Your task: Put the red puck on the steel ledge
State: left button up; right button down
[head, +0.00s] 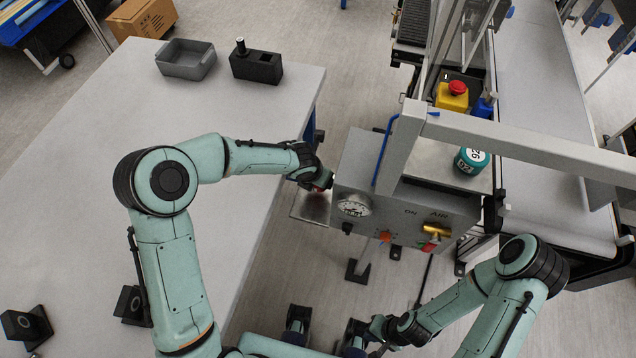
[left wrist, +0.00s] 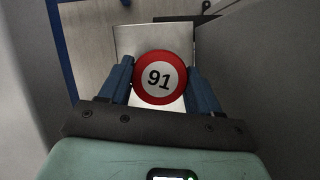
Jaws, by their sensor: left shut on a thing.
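The red puck (left wrist: 159,77), with a white face marked 91, sits between the two blue fingers of my left gripper (left wrist: 160,85) in the left wrist view. The gripper is shut on it. The steel ledge (left wrist: 130,39) shows behind and around the puck; I cannot tell whether they touch. In the head view the steel ledge (head: 311,208) juts from the left side of the grey machine, and my left gripper (head: 320,184) is at its far edge, mostly hiding the puck. My right gripper (head: 377,336) is low in the head view, its fingers apart and empty.
The grey machine (head: 375,215) has a gauge, knobs and a teal puck (head: 471,160) marked 92 on top, under a grey frame bar (head: 540,150). A white table (head: 110,110) at left holds a grey bin (head: 186,60) and a black block (head: 257,67). A conveyor (head: 540,120) runs at right.

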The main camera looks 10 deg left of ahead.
pick_arm(q)
jog(key=shift+f+b, duration=0.3)
jog(key=shift+f, duration=1.05)
jog(key=shift+f+b, duration=0.35)
jog(key=shift+f, duration=0.25)
jog(key=o, duration=1.1)
jog(key=shift+r, duration=0.15)
jog(key=shift+r+p, duration=0.3)
jog(key=shift+r, duration=0.05)
jog(key=p+v, duration=0.3)
jog(key=v, duration=0.9)
jog(key=shift+r+p, duration=0.1)
jog(key=shift+p, duration=0.2)
